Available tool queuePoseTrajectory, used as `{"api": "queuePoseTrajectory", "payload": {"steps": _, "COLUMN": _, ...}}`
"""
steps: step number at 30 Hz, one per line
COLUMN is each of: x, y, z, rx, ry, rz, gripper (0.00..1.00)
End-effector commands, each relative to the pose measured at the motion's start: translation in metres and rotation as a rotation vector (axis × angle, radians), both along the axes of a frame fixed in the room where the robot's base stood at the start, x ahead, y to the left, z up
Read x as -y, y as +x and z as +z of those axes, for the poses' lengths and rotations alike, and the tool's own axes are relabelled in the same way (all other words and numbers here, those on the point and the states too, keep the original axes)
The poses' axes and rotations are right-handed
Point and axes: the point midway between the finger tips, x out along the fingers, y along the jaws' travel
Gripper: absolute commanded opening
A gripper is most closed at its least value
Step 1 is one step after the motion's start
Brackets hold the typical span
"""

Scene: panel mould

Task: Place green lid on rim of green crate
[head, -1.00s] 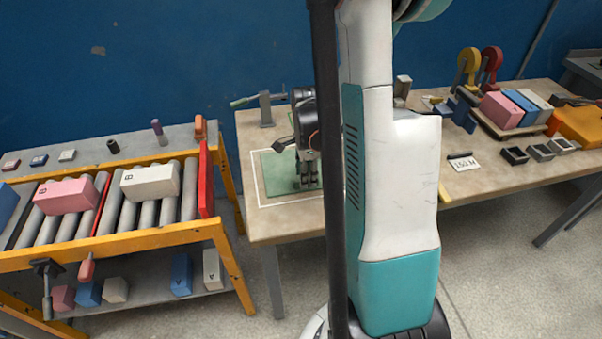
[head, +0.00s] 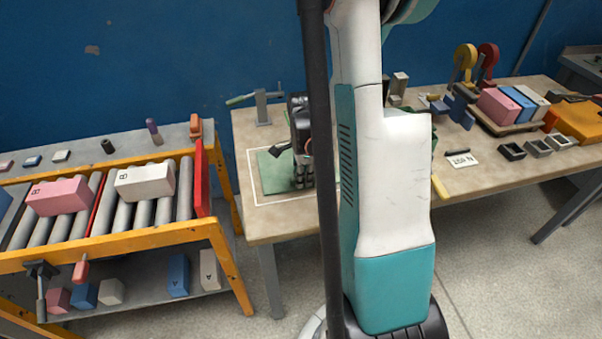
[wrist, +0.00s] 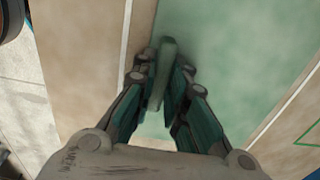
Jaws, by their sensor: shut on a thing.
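My gripper (wrist: 165,85) is shut on a dark green bar-like piece, seen nearly end-on, which looks like part of the green lid (wrist: 165,62). In the head view my gripper (head: 303,180) points down, low over the green mat (head: 272,184) on the workbench. The held piece is too small to make out there, and my arm hides part of the area. I cannot make out the green crate for sure. A sliver of something green (head: 434,137) shows at the right edge of my arm, mostly hidden.
The workbench (head: 262,222) has a small vise-like fixture (head: 262,108) at the back left. Pink, blue and white blocks (head: 498,106) stand on a board at the right, near a white label card (head: 461,159). A roller rack (head: 115,245) stands at the left.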

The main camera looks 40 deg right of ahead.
Motion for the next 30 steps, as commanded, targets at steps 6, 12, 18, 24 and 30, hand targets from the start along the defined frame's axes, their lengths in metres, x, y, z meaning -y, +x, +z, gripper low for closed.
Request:
{"api": "queuePoseTrajectory", "payload": {"steps": 6, "x": 0.000, "y": 0.000, "z": 0.017, "rx": 0.000, "ry": 0.000, "rz": 0.000, "gripper": 0.00}}
{"api": "queuePoseTrajectory", "payload": {"steps": 12, "x": 0.000, "y": 0.000, "z": 0.059, "rx": 0.000, "ry": 0.000, "rz": 0.000, "gripper": 0.00}}
{"api": "queuePoseTrajectory", "payload": {"steps": 18, "x": 0.000, "y": 0.000, "z": 0.116, "rx": 0.000, "ry": 0.000, "rz": 0.000, "gripper": 0.00}}
{"api": "queuePoseTrajectory", "payload": {"steps": 24, "x": 0.000, "y": 0.000, "z": 0.163, "rx": 0.000, "ry": 0.000, "rz": 0.000, "gripper": 0.00}}
{"api": "queuePoseTrajectory", "payload": {"steps": 30, "x": 0.000, "y": 0.000, "z": 0.190, "rx": -0.001, "ry": 0.001, "rz": 0.000, "gripper": 0.00}}
